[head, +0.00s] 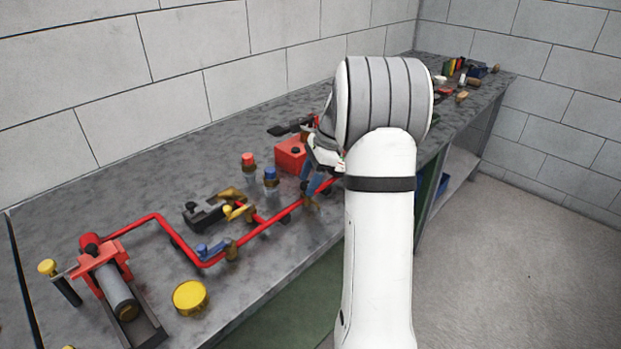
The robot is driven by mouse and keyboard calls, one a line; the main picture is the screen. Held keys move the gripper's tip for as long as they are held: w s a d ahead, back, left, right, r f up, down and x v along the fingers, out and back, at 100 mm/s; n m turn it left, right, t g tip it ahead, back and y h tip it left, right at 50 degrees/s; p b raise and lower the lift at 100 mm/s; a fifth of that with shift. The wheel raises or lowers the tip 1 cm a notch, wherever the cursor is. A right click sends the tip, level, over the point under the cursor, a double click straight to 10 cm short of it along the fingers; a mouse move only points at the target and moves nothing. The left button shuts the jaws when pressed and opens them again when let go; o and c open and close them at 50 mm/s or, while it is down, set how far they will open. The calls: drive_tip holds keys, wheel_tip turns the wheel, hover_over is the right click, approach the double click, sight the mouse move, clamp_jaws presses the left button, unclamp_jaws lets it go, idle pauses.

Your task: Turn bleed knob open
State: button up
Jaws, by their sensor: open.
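A red pipe line (268,224) runs along the grey bench top, from a red-framed cylinder pump (113,285) to below my gripper. I cannot tell for sure which fitting is the bleed knob. A yellow-handled valve (236,212) and a blue-handled valve (212,250) sit on the line. My gripper (314,186) is open over the far right end of the line, beside a red box (290,154). My arm hides part of the gripper and what lies behind it.
A yellow round cap (190,297) lies near the bench's front edge. A black gauge-like block (205,214) sits behind the pipe. The floor (520,260) at right is clear.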

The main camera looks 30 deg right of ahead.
drive_tip(key=c, duration=0.9)
drive_tip(key=shift+d, duration=0.15)
drive_tip(key=shift+c, duration=0.3)
drive_tip(key=shift+r, duration=0.1)
